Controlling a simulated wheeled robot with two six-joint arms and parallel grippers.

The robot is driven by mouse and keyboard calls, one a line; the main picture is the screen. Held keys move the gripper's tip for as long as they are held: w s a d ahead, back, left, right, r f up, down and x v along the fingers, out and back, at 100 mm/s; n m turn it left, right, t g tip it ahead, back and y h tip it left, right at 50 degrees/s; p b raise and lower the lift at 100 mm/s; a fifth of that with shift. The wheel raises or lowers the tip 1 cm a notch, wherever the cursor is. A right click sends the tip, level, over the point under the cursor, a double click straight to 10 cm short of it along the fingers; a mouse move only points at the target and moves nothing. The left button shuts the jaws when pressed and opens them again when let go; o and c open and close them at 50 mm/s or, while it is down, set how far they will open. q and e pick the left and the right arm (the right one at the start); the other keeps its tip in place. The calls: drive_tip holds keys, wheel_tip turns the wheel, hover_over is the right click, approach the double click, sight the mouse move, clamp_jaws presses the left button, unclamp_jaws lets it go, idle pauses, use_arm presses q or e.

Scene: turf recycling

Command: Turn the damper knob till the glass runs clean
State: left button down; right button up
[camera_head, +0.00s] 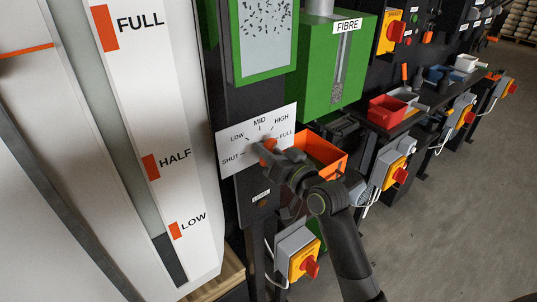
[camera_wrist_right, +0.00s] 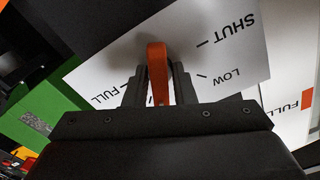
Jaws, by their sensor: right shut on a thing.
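The damper knob (camera_wrist_right: 157,72) is an orange bar on a white dial plate (camera_head: 229,155) marked SHUT, LOW, MID, HIGH and FULL. My right gripper (camera_head: 268,153) is at the plate, its fingers shut on either side of the knob; the right wrist view shows this grip (camera_wrist_right: 158,88). The gripper hides much of the knob in the head view, and I cannot tell exactly which mark it points to. The glass (camera_head: 265,38), in a green frame above the plate, shows many dark specks on grey. My left gripper is not in view.
A green FIBRE box (camera_head: 318,85) with a narrow window stands right of the glass, an orange tray (camera_head: 322,152) below it. A tall white level gauge (camera_head: 165,100) fills the left. Switch boxes (camera_head: 298,250) line the right side; the grey floor (camera_head: 450,240) there is open.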

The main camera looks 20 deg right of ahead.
drive_tip(key=n+b, duration=0.2)
drive_tip(key=n, duration=0.2)
drive_tip(key=shift+f+n, duration=0.1)
drive_tip(key=shift+n, duration=0.3)
idle(0.4)
drive_tip(key=o, duration=0.8)
drive_tip(key=shift+s, duration=0.1)
drive_tip(key=shift+v, duration=8.65)
